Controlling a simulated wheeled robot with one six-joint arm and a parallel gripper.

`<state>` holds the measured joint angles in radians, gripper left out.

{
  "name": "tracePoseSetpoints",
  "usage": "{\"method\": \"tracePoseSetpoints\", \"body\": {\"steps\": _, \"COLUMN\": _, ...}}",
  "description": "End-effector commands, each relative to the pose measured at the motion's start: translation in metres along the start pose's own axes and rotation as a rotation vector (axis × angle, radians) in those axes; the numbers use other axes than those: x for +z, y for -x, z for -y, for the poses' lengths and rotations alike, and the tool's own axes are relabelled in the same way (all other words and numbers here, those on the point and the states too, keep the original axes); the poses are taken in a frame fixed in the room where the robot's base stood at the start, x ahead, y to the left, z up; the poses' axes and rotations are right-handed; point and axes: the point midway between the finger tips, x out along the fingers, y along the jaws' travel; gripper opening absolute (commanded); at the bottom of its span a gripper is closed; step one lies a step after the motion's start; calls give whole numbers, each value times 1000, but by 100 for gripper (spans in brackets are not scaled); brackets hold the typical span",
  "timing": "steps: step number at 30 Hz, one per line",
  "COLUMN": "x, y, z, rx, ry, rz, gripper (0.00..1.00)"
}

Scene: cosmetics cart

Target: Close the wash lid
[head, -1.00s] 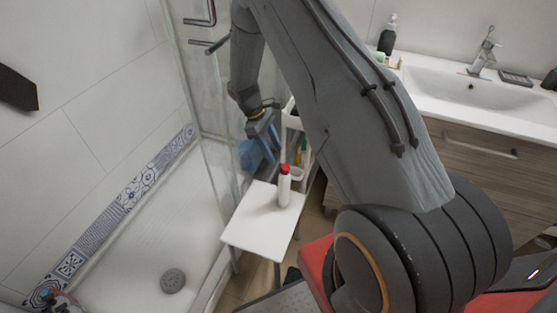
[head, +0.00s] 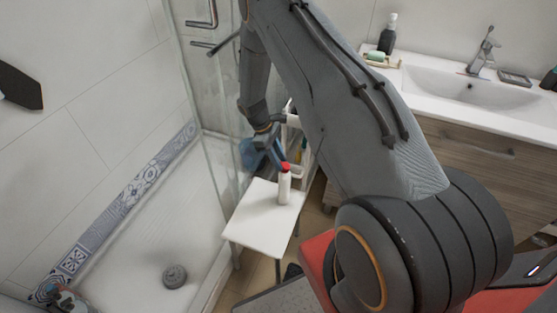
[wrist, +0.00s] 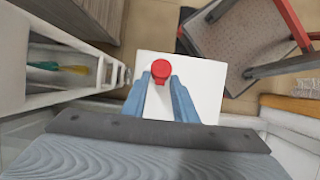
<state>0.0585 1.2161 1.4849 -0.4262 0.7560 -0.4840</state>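The wash is a white bottle (head: 284,190) with a red lid (head: 284,167), standing upright on a small white table (head: 258,232). My gripper (head: 279,158) is at the bottle's top, on its left side in the head view. In the wrist view, the red lid (wrist: 161,70) lies at the tips of my two blue fingers (wrist: 162,82). The fingers are apart, with the lid at the gap between them. I cannot tell whether they touch it. Whether the lid is raised or flat is too small to tell.
A white cart (wrist: 90,72) with items stands close beside the table. The glass shower panel (head: 217,130) and shower tray (head: 150,245) are to the left. A washbasin (head: 460,92) is at the right. The table top around the bottle is clear.

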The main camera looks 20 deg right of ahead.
Motion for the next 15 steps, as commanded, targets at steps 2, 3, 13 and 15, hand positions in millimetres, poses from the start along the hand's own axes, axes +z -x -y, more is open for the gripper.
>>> {"method": "tracePoseSetpoints", "body": {"steps": 2, "x": 0, "y": 0, "z": 0, "rx": 0, "ry": 0, "rz": 0, "gripper": 3}}
{"method": "tracePoseSetpoints", "body": {"steps": 3, "x": 0, "y": 0, "z": 0, "rx": 0, "ry": 0, "rz": 2, "gripper": 3}}
{"method": "tracePoseSetpoints", "body": {"steps": 13, "x": -8, "y": -6, "z": 0, "rx": -1, "ry": 2, "rz": 94, "gripper": 3}}
{"method": "tracePoseSetpoints", "body": {"steps": 15, "x": -8, "y": -6, "z": 0, "rx": 0, "ry": 2, "rz": 113, "gripper": 3}}
